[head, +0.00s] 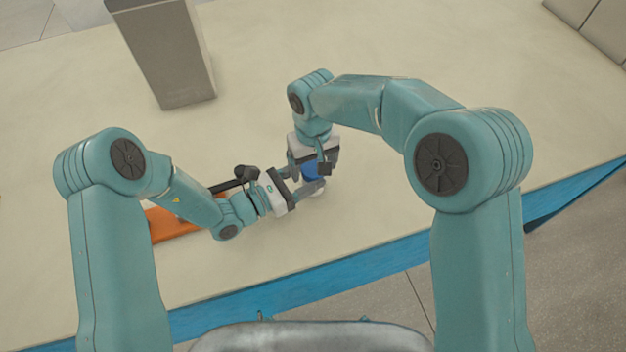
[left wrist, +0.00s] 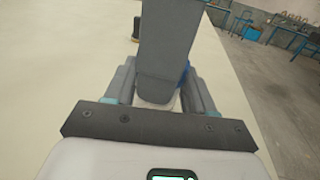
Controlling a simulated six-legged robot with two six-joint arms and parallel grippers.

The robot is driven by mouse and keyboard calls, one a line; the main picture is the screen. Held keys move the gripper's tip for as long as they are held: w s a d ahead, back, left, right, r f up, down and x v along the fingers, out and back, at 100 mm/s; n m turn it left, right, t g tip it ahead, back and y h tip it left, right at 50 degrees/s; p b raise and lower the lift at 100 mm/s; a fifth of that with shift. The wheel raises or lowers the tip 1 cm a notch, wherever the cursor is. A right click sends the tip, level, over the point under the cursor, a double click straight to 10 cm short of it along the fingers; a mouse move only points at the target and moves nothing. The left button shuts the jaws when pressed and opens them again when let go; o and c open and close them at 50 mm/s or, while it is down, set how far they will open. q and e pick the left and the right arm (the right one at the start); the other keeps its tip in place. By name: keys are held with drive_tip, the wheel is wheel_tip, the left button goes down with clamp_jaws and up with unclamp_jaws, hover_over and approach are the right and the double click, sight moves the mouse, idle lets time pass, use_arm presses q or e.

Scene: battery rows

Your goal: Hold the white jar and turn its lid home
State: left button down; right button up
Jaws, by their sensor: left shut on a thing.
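The white jar (head: 317,191) stands on the pale table top, mostly hidden by my grippers. My left gripper (head: 308,186) is shut on it from the left. A small part of the jar shows low between the fingers in the left wrist view (left wrist: 158,104). The blue lid (head: 309,171) is above the jar, between the fingers of my right gripper (head: 311,168), which reaches down from above. A blue edge shows behind a grey finger in the left wrist view (left wrist: 185,72). Whether the right fingers touch the lid, and how the lid sits on the jar, I cannot tell.
An orange flat object (head: 170,224) lies on the table left of the jar, partly behind my left arm. A tall grey box (head: 170,55) stands at the back left. The table's blue front edge (head: 300,290) is near me. The table right of the grippers is clear.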

drive_tip(key=shift+r, duration=2.25)
drive_tip(key=shift+c, duration=0.3)
drive_tip(key=shift+r, duration=0.15)
wheel_tip(320, 180, up, 3)
drive_tip(key=n, duration=0.3)
drive_tip(key=shift+r+n, duration=0.1)
drive_tip(key=shift+n, duration=0.2)
